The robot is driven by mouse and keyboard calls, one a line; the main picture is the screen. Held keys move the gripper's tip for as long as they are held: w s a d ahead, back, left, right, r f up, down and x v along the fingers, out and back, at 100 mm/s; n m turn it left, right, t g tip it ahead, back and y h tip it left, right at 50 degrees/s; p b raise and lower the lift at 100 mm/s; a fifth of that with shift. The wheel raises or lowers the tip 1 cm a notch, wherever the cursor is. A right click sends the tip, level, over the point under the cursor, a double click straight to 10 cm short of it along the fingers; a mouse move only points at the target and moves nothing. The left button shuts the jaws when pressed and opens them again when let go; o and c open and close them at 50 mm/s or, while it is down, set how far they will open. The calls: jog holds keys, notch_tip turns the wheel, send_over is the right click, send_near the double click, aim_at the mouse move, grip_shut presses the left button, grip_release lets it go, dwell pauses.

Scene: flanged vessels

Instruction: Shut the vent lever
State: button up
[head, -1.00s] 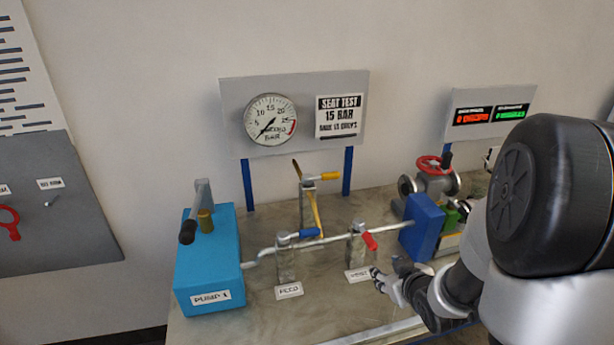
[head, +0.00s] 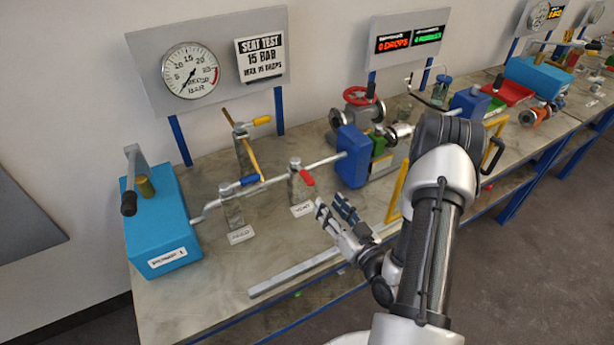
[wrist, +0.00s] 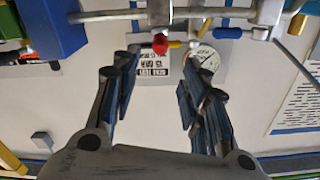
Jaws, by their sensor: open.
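The vent lever has a red grip (head: 307,179) and sits on top of a metal valve post labelled VENT (head: 295,192). Its grip points toward the bench front, crosswise to the pipe (head: 325,162). In the wrist view the red grip (wrist: 160,44) shows end-on, beyond and roughly between the fingertips. My gripper (head: 334,208) is open and empty, to the right and front of the lever and apart from it in the head view. Both fingers also show in the wrist view (wrist: 158,70).
A blue-handled feed lever (head: 240,183) and a yellow-handled lever (head: 258,121) stand left of the vent. The blue pump (head: 160,225) is at the left, a blue block (head: 353,157) close on the right. A gauge (head: 190,70) hangs behind. The front bench top is mostly clear.

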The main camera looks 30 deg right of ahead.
aim_at(303, 171)
jog(key=w, duration=1.3)
jog(key=shift+w+a+b, duration=0.1)
jog(key=shift+a+b, duration=0.15)
jog(key=shift+b, duration=0.05)
jog(key=shift+c, duration=0.2)
grip_shut()
